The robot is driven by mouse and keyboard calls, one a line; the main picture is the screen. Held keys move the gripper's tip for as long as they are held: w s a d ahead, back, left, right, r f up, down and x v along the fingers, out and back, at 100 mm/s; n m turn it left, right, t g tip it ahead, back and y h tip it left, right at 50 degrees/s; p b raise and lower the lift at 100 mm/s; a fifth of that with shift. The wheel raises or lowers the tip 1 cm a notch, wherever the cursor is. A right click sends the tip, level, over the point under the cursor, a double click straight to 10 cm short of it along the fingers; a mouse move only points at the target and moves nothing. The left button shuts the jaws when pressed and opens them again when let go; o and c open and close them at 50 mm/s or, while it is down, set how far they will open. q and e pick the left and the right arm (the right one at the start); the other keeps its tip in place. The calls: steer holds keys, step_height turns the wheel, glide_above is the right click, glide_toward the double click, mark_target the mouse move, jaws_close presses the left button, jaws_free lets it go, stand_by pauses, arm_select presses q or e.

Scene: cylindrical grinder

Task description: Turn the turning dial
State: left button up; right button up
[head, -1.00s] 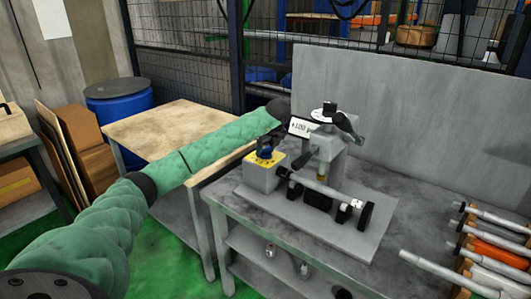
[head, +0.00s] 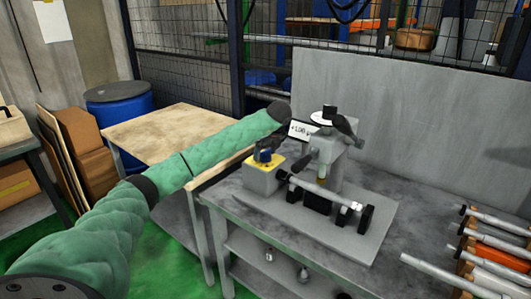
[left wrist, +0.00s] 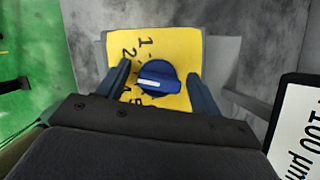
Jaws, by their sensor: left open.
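The turning dial (head: 264,156) is a blue knob on a yellow plate on a grey box at the left of the grinder. In the left wrist view the dial (left wrist: 158,82) has a white mark pointing left toward the printed numbers. Which number it meets is unclear. My left gripper (left wrist: 158,70) is open, with one dark blue finger on each side of the dial and visible gaps to it. In the head view my left arm reaches in from the left and ends just above the dial box. My right gripper is not in view.
The grinder (head: 325,165) stands on a grey bench, with a small display (head: 301,131) close beside the dial box. Metal rods (head: 475,275) lie at the right. A wooden table (head: 160,128) and a blue barrel (head: 118,105) stand at the left.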

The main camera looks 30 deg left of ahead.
arm_select(q)
steer(key=b+v, duration=0.2)
steer(key=v, duration=0.5)
steer(key=shift+r, duration=0.4)
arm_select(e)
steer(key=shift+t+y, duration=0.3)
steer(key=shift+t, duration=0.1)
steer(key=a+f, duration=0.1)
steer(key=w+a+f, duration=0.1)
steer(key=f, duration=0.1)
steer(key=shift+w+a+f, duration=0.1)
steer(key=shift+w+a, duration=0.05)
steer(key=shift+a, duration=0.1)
arm_select(q)
steer(key=shift+d, duration=0.1)
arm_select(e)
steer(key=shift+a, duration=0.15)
arm_select(q)
steer(key=shift+f, duration=0.1)
